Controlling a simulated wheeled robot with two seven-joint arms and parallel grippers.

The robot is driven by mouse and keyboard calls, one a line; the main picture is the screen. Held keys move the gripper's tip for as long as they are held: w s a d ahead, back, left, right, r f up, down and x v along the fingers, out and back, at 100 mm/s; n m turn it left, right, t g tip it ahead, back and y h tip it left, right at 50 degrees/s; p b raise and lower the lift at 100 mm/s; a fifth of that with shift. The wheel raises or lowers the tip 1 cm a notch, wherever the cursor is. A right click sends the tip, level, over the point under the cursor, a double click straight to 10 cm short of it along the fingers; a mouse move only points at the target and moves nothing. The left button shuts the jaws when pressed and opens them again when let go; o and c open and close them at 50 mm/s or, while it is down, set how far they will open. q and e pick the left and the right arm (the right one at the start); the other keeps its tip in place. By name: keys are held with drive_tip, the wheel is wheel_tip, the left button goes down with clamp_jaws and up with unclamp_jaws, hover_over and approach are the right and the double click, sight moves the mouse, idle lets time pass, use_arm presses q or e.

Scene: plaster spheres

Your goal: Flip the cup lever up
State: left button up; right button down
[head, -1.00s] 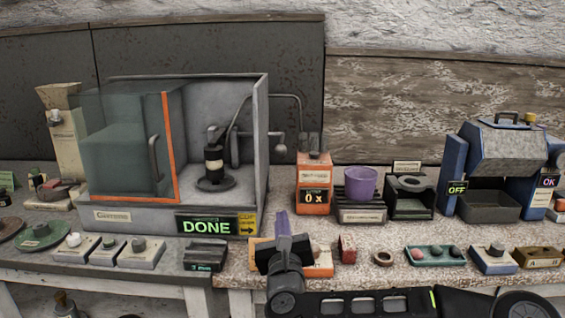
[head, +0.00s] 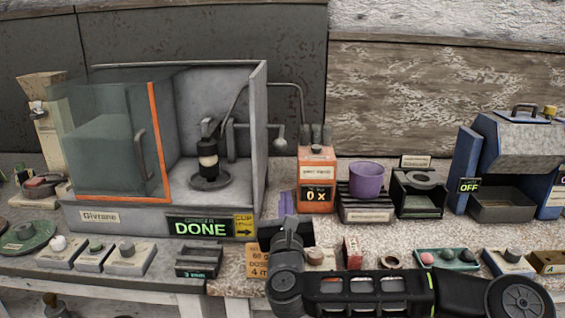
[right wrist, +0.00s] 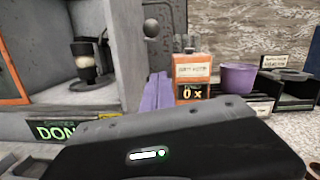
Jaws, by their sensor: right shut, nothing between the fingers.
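A yellow label reading "CUP" with an arrow to the right (head: 244,225) is on the front right corner of the grey booth (head: 262,150). Outside the booth's right wall hangs a grey ball knob (head: 279,143) on a short stem, pointing down. It looks like the cup lever, though its pivot is unclear. The knob also shows at the top of the right wrist view (right wrist: 150,27). My right gripper (head: 288,203), with purple fingers, is shut and empty. It is in front of and below the knob, apart from it. My left gripper is not in view.
An orange "0 x" counter box (head: 316,180) stands close right of my fingers. A purple cup (head: 366,180) sits on a dark slatted stand. A pipe (head: 301,100) bends down behind the knob. Small boxes line the front edge. A green "DONE" display (head: 200,228) is lit.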

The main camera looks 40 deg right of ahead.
use_arm(q)
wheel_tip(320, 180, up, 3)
drive_tip(key=p, duration=0.2)
drive_tip(key=shift+p, duration=0.3)
use_arm(e)
drive_tip(key=w+d+r, duration=0.5)
drive_tip(key=w, duration=0.3)
drive_tip(key=shift+w, duration=0.2)
